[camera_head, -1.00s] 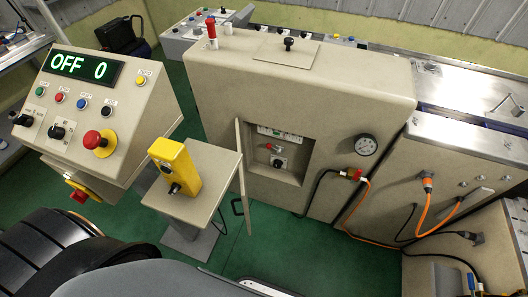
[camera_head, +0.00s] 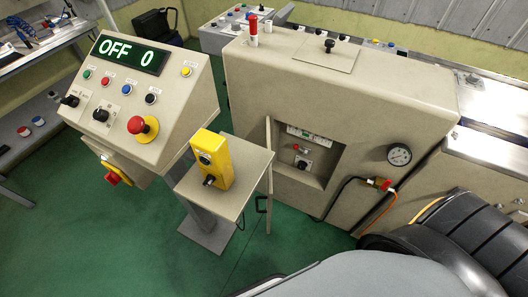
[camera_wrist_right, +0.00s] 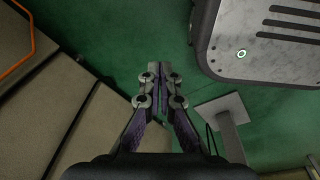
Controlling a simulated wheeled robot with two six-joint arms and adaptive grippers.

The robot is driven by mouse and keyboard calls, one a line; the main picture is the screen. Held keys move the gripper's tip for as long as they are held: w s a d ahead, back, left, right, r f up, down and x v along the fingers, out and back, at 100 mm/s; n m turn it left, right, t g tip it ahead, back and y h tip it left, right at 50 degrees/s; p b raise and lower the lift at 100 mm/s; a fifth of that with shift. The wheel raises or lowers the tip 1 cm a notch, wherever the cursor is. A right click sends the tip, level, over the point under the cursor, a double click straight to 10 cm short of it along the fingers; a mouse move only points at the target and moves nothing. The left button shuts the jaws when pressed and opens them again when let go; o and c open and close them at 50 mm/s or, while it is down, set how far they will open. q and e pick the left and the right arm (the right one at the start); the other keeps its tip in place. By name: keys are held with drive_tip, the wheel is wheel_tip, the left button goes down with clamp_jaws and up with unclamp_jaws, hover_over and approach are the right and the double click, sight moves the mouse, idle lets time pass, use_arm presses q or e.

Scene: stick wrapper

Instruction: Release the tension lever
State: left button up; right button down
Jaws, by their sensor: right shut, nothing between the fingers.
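No lever labelled as the tension lever can be made out. In the head view, a yellow box (camera_head: 212,159) with a dark lever-like knob (camera_head: 209,181) on its front stands on a small pedestal table (camera_head: 226,195). A black knob (camera_head: 329,45) stands upright on a plate on top of the beige machine (camera_head: 350,105). My right gripper (camera_wrist_right: 157,72) shows in the right wrist view, shut and empty, above the green floor and apart from everything. My left gripper is in neither view.
A control panel (camera_head: 160,107) reading "OFF 0" stands at left. An open door (camera_head: 269,175) sits beside the machine's recess. A pressure gauge (camera_head: 399,154) is on the machine front. Green floor (camera_head: 130,230) is clear at lower left. The pedestal foot (camera_wrist_right: 222,115) shows below my right gripper.

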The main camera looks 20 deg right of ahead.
drive_tip(key=w+n+t+h+b, duration=0.1)
drive_tip(key=w+n+t+b, duration=0.65)
drive_tip(key=w+b, duration=1.25)
drive_tip(key=w+r+n+t+h, duration=0.1)
drive_tip(key=w+r+n+t, duration=0.15)
drive_tip(key=w+r, duration=0.5)
drive_tip(key=w+r+n+t+h, duration=0.15)
drive_tip(key=w+r+n, duration=0.3)
drive_tip(key=w, duration=0.55)
use_arm(q)
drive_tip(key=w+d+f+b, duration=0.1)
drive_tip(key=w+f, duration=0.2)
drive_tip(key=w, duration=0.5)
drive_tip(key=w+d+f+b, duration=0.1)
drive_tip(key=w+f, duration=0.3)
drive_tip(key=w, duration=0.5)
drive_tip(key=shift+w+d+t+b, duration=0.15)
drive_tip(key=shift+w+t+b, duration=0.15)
drive_tip(key=shift+b, duration=0.15)
use_arm(e)
wheel_tip(320, 180, up, 14)
drive_tip(key=w+d+n+t+h, duration=0.1)
drive_tip(key=w+d+t+h, duration=0.1)
drive_tip(key=shift+w+f+n, duration=0.15)
drive_tip(key=shift+w+n, duration=0.05)
drive_tip(key=shift+n, duration=0.15)
drive_tip(key=shift+t, duration=0.25)
